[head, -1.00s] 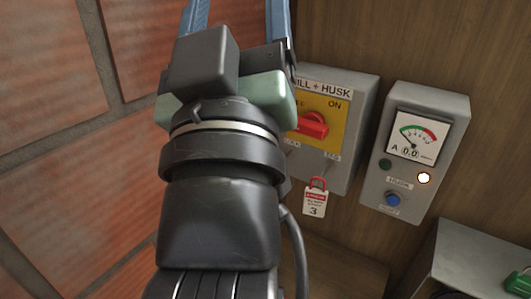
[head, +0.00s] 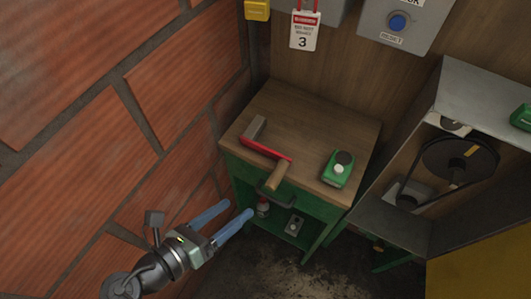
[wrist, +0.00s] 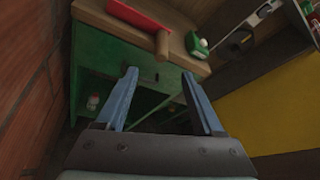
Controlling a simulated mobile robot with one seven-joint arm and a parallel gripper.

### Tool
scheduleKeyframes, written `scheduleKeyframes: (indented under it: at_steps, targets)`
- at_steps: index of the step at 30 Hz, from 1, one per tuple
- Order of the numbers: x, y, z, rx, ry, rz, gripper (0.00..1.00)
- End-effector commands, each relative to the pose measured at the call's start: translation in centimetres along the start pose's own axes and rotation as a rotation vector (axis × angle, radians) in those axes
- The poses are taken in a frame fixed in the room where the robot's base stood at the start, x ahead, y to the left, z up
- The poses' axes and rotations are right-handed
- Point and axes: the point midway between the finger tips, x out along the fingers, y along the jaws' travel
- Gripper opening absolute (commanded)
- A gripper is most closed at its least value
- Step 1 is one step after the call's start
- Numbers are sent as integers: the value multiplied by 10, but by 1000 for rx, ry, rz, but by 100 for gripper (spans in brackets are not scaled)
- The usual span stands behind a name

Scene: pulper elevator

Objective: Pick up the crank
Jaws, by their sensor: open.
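The crank (head: 265,149) lies on the wooden top of a green workbench (head: 328,130). It has a grey metal end, a red arm and a wooden handle (head: 277,175) that reaches over the bench's front edge. In the wrist view the crank's red arm (wrist: 138,16) and handle show at the top, beyond the fingers. My gripper (head: 231,221) is open and empty, with blue fingers. It is in front of the bench, to the left of and nearer than the crank, touching nothing that I can see. In the wrist view my gripper (wrist: 160,95) frames the green bench front.
A green device (head: 337,168) sits on the bench, right of the crank. Small items stand on the shelf below. A brick wall (head: 70,130) closes the left side. A grey housing with a belt pulley (head: 458,160) stands at right. A red tag (head: 305,30) hangs above.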

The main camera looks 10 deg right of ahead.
Motion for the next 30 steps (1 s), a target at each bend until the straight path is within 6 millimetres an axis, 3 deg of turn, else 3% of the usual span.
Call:
scheduleKeyframes:
  at_steps: [10, 30]
  targets:
    - [59, -2, 0, -9, 0, -7, 69]
    - [127, -3, 2, -6, -1, -1, 69]
